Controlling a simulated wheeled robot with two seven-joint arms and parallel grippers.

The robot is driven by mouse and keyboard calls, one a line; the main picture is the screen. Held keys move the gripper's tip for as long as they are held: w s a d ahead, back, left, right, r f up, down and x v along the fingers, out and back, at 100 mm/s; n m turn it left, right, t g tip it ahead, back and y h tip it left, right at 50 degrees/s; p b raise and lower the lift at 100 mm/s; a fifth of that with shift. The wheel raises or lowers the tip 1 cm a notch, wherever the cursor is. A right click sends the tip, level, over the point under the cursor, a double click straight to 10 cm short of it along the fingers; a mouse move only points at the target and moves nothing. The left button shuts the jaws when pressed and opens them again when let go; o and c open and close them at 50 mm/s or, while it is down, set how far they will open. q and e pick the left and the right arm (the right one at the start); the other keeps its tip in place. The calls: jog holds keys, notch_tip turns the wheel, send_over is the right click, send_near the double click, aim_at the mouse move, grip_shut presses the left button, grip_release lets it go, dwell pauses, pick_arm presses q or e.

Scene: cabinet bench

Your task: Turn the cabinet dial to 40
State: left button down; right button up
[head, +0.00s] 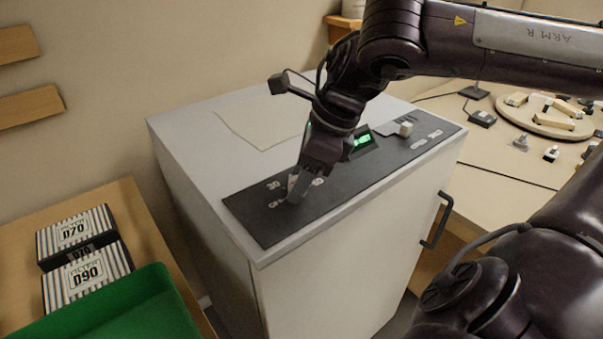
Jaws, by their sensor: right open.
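The white cabinet (330,290) stands in the middle with a dark control panel (257,228) along the front of its top. My right gripper (294,192) points down at the left part of this panel, among printed dial marks, one of which reads 30. Its jaws are open around or just above the dial. The dial itself is mostly hidden by the fingers, so its setting and any contact cannot be told. A small green lit display (361,141) sits right of the gripper, its digits too small to read surely. My left gripper is out of view.
A pale switch or knob (405,129) sits at the panel's right part. A dark handle (437,220) sticks out from the cabinet front. Striped filter boxes (88,277) and a green bin (135,310) stand at left. A round board (545,117) with parts lies on the right bench.

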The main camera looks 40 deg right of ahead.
jog(key=c, duration=1)
jog(key=shift+o, duration=0.2)
